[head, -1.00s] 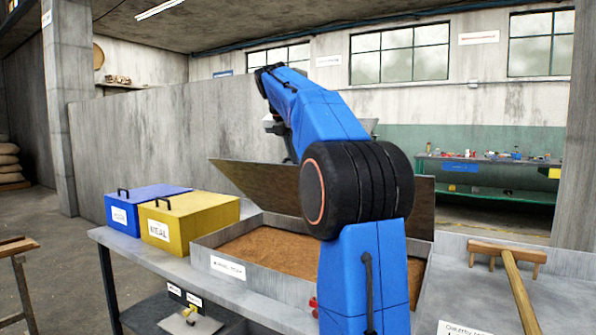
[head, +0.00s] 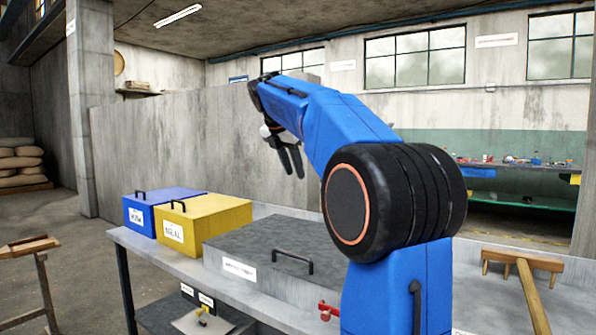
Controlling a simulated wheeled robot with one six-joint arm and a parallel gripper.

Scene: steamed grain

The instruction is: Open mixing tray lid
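The mixing tray (head: 290,288) stands on the metal bench, partly hidden on its right by my arm. Its dark grey lid (head: 250,240) lies flat and shut over it, hiding the contents. A black handle (head: 293,262) stands up near the lid's front edge. My gripper (head: 292,174) hangs above and behind the lid, clear of it, with fingers pointing down. Its two fingers look apart with nothing between them.
A yellow meal box (head: 215,218) and a blue box (head: 160,205) stand left of the tray. A wooden rake-like tool (head: 522,262) lies at the right. A red tap-like part (head: 327,310) sticks out at the front.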

